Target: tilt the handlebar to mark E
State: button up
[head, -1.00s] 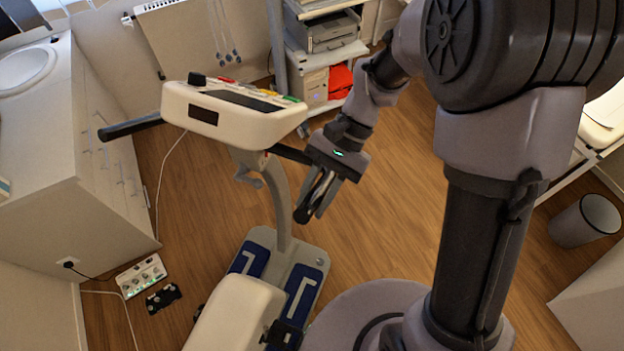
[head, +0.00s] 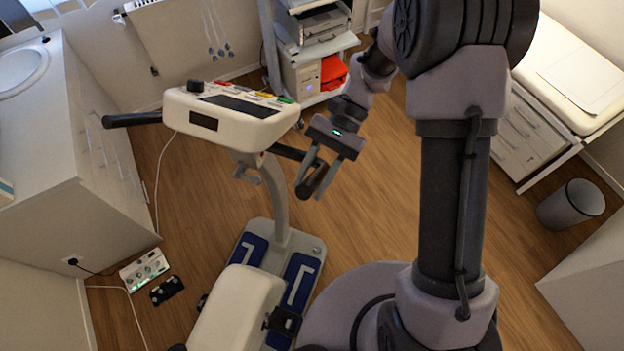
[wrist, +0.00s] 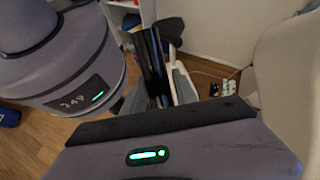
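The handlebar has a black left grip (head: 132,119) and a black right grip (head: 303,189), sticking out on both sides of a cream console on a grey post. My gripper (head: 309,190) is at the right grip, with its fingers spread on either side of the grip's end. In the wrist view, the dark bar (wrist: 153,60) runs between the fingers, and contact cannot be made out. Small coloured tabs (head: 263,94) line the console's far edge. No letter E can be read.
A cream seat (head: 237,312) and blue footplates (head: 299,280) are below the console. A cart with a printer (head: 318,27) stands behind. A white cabinet (head: 90,170) is left, a bin (head: 571,204) right.

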jog(key=shift+o, duration=1.2)
jog(key=shift+d, duration=0.1)
jog(key=p+v, duration=0.2)
jog(key=v, duration=1.5)
jog(key=shift+w, duration=0.25)
jog(key=s+d+f+t+h+b, duration=0.2)
jog(key=s+f+t+b, duration=0.5)
jog(key=b, duration=0.9)
jog(key=s+d+f+t+h+b, duration=0.1)
jog(key=s+d+f+t+b, duration=0.1)
jog(key=s+f+t+b, duration=0.5)
jog(key=s+f+b, duration=0.4)
jog(key=f+b, duration=0.5)
jog(key=b, duration=0.1)
jog(key=shift+s+f+t+h+b, duration=0.2)
jog(key=shift+t+h+b, duration=0.1)
jog(key=shift+t+h, duration=0.1)
